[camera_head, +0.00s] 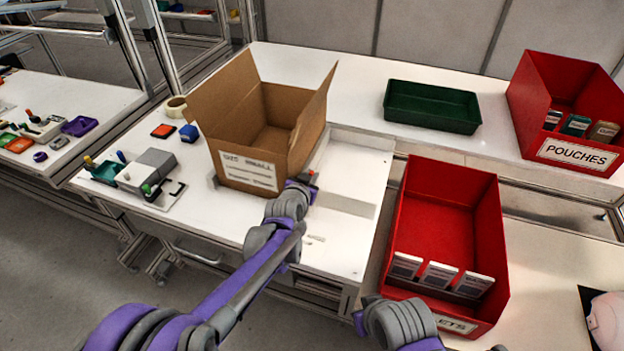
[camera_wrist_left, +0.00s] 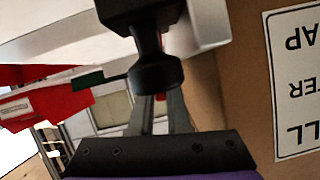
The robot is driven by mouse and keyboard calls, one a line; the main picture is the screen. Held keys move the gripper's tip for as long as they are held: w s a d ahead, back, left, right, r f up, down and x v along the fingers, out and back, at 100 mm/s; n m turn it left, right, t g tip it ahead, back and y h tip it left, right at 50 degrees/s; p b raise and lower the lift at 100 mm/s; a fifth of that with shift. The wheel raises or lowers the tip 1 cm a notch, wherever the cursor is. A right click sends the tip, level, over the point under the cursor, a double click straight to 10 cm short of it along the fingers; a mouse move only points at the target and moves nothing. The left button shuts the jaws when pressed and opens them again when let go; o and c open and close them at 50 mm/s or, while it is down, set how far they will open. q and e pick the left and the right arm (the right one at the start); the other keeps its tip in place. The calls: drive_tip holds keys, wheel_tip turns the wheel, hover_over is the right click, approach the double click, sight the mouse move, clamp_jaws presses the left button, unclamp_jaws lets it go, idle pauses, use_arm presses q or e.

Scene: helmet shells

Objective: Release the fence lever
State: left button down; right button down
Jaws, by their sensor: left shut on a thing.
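The fence lever shows in the left wrist view as a black, waisted knob (camera_wrist_left: 155,72) hanging from a dark block. My left gripper (camera_wrist_left: 158,112) has its grey fingers shut on the lower end of this knob. In the head view my left gripper (camera_head: 303,187) is at the right front corner of the open cardboard box (camera_head: 256,172), and its wrist hides most of the lever. The box stands upright with its flaps open and a white label on its front. My right arm (camera_head: 397,322) is at the bottom, and its fingers are not clear.
A red bin (camera_head: 452,206) with several white packs stands right of the bench. A green tray (camera_head: 432,105) and a red pouches bin (camera_head: 567,113) are on the back table. A grey device (camera_head: 150,171) and tape roll (camera_head: 174,108) lie left of the box.

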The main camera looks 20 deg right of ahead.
use_arm(q)
drive_tip(key=c, duration=0.9)
unclamp_jaws()
drive_tip(key=v, duration=1)
drive_tip(key=shift+s+a+r, duration=0.2)
drive_tip(key=shift+s+a, duration=0.05)
drive_tip(key=shift+s, duration=0.05)
drive_tip(key=s+a+r+n+g+y+p, duration=0.1)
drive_tip(key=s+a+n+g+y+p, duration=0.1)
drive_tip(key=s+a, duration=0.55)
drive_tip(key=s+a+r+n+g+y+p, duration=0.15)
drive_tip(key=s+a, duration=0.25)
drive_tip(key=a, duration=0.6)
drive_tip(key=s+a+n+g+y+p, duration=0.1)
drive_tip(key=s+a, duration=0.2)
drive_tip(key=s, duration=0.2)
drive_tip(key=s+a+f+n+g+y+p, duration=0.1)
drive_tip(key=s+a+n, duration=0.1)
drive_tip(key=s+a, duration=0.2)
drive_tip(key=s+a+f+n+g+y+p, duration=0.1)
drive_tip(key=s+a+p, duration=0.1)
drive_tip(key=s+a, duration=0.2)
drive_tip(key=shift+s+a+n, duration=0.1)
drive_tip(key=shift+s+n, duration=0.05)
drive_tip(key=shift+s, duration=0.65)
drive_tip(key=shift+s+a+n, duration=0.1)
drive_tip(key=shift+s+a, duration=0.05)
drive_tip(key=shift+s, duration=0.7)
